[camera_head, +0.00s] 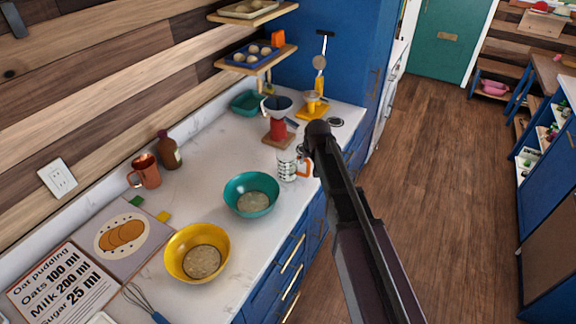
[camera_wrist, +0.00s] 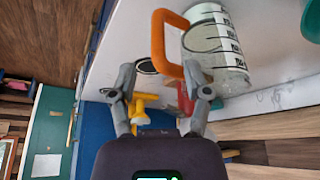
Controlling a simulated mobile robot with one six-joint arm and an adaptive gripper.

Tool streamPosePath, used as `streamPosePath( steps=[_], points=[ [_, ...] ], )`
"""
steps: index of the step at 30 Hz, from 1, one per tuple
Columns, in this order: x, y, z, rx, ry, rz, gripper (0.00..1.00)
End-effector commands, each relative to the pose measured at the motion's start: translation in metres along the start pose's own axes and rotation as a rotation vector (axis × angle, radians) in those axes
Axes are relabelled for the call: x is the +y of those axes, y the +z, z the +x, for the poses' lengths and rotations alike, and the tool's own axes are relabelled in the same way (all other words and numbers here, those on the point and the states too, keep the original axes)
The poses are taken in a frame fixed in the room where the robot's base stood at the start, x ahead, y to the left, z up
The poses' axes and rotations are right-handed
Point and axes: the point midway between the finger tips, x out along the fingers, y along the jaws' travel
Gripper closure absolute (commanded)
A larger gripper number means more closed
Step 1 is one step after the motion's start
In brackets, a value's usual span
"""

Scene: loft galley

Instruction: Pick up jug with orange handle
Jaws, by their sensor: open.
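The jug (camera_head: 287,164) is clear with black measuring marks and an orange handle (camera_head: 306,166). It stands upright on the white counter, near its front edge, right of the teal bowl. In the wrist view the jug (camera_wrist: 218,45) shows at the top, with its orange handle (camera_wrist: 157,40) reaching toward the space between my fingertips. My gripper (camera_wrist: 160,78) is open and empty, with the handle just beyond or at the tips; I cannot tell if they touch. In the head view my arm hides the gripper's fingers.
A teal bowl (camera_head: 251,186) and a yellow bowl (camera_head: 176,256) stand left of the jug. A red grinder with a pale funnel (camera_head: 277,107) stands behind it, and a yellow scale-like stand (camera_head: 313,105) farther back. A copper mug (camera_head: 146,170) and brown bottle (camera_head: 168,151) are by the wall.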

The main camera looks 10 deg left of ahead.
Motion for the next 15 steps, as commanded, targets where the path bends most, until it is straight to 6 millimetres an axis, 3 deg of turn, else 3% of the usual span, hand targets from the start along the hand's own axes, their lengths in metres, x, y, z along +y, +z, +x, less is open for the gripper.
streamPosePath(
  steps=[15],
  points=[
    [0.002, 0.001, 0.043, 0.000, 0.000, 0.000, 0.38]
  ],
)
